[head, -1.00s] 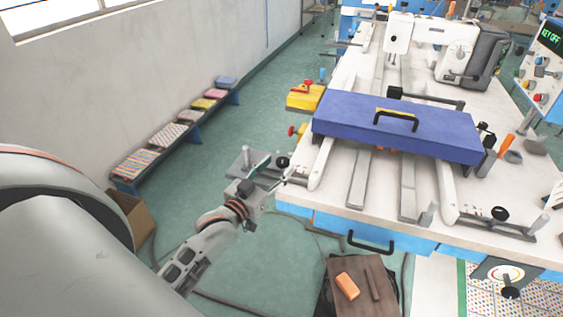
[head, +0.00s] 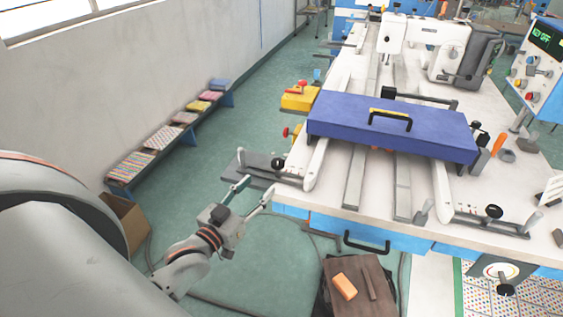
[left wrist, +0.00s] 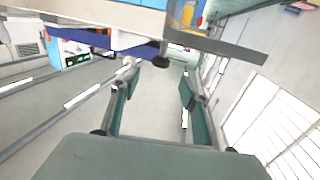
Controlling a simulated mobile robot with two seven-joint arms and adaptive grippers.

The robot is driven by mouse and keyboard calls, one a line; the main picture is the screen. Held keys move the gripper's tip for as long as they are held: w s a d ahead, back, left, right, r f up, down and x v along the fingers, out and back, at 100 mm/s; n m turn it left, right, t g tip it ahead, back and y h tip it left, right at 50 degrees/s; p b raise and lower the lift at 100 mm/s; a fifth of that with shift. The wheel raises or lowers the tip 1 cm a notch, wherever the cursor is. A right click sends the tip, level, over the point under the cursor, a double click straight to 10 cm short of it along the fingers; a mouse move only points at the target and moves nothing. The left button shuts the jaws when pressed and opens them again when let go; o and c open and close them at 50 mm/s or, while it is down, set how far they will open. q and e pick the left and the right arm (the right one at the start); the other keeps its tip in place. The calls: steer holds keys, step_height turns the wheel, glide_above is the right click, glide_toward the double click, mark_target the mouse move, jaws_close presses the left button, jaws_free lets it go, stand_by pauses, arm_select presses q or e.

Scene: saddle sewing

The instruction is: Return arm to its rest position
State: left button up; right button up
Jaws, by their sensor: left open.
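My left gripper (head: 252,190) is in the head view, just off the front left corner of the white sewing table (head: 330,199). Its two fingers are spread apart with nothing between them. In the left wrist view, both fingers of the left gripper (left wrist: 158,88) show apart and empty, and the table's underside or edge fills the top. My left arm reaches in from the lower left of the head view. My right gripper is in neither view.
A yellow box (head: 299,99) is at the table's left side. A brown stool (head: 358,285) holds an orange block (head: 344,286). A cardboard box (head: 125,218) stands by the wall.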

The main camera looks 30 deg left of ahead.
arm_select(q)
steer(key=s+d+f+m+g+h, duration=0.1)
steer(key=s+d+f+g, duration=0.1)
steer(key=s+d+f, duration=0.2)
steer(key=s+d+f+m+g+h, duration=0.1)
steer(key=s+d+f+m+g, duration=0.1)
steer(key=s+d+f, duration=0.2)
steer(key=s+d+f+m+g+h, duration=0.1)
steer(key=s+d+f+g, duration=0.2)
steer(key=d+f, duration=0.5)
step_height(320, 180, down, 7)
steer(key=shift+s+d+r+m, duration=0.1)
steer(key=shift+s+d+m, duration=0.15)
steer(key=shift+s, duration=0.65)
